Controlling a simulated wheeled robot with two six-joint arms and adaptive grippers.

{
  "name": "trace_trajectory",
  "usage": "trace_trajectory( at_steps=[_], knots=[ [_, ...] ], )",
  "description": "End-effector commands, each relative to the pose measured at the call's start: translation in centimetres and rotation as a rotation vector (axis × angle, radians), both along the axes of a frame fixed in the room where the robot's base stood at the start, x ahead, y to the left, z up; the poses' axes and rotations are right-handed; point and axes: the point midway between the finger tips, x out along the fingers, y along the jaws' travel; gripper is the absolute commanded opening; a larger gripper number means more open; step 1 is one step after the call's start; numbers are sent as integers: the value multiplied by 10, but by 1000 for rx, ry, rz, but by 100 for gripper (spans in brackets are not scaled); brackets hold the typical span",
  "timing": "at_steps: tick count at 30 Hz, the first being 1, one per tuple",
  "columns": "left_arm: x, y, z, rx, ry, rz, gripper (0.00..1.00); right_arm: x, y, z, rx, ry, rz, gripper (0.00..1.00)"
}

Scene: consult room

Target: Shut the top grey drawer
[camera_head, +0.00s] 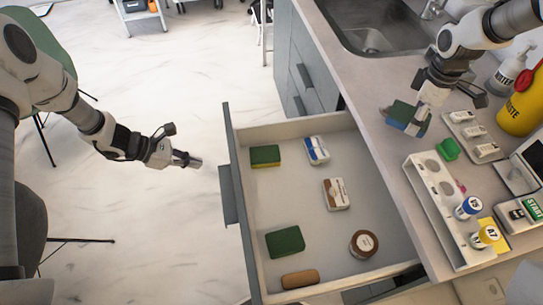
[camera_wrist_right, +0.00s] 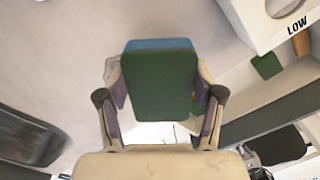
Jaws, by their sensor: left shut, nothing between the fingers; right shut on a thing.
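The top grey drawer (camera_head: 232,205) stands pulled far out from the counter in the head view, its grey front facing left. Inside lie two green sponges, a blue-and-white item, a white-and-brown box, a round brown-and-white tin and a brown roll. My left gripper (camera_head: 193,161) is shut and empty, left of the drawer front and apart from it. My right gripper (camera_head: 418,112) is shut on a green-and-blue sponge (camera_head: 402,116) over the counter. The sponge (camera_wrist_right: 160,82) also shows between the fingers in the right wrist view.
A sink (camera_head: 370,35) is set into the counter.

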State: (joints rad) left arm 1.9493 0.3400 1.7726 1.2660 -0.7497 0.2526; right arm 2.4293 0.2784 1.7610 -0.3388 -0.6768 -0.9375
Motion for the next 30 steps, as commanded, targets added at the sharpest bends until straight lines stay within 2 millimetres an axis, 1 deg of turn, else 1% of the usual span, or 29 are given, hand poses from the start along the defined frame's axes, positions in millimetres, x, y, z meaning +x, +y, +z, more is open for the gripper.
trace_trajectory(
  at_steps=[1, 6, 7, 9, 12, 16, 26, 30],
  knots=[
    [1, -9, -7, 3, 2, -5, 0, 0, 0, 4, 0, 0, 0, 55],
    [6, -36, -31, 1, 1, -6, 0, 0, 0, 10, 0, 0, 0, 55],
    [8, -43, -26, 1, -1, -6, 0, 0, 0, 15, 0, 0, 0, 55],
    [10, -54, -26, 1, -1, -5, 0, 0, 0, 19, 0, 0, 0, 55],
    [13, -66, -27, 1, -1, -3, 0, 0, 0, 23, 0, 0, 0, 55],
    [14, -72, -29, 0, -1, -1, 0, 0, 0, 23, 0, 0, 0, 55],
    [15, -72, -29, 0, -1, -1, 0, 0, 0, 22, 0, 0, 0, 55],
    [15, -76, -30, 0, -1, -1, 0, 0, 0, 20, 0, 0, 0, 55]
  ],
)
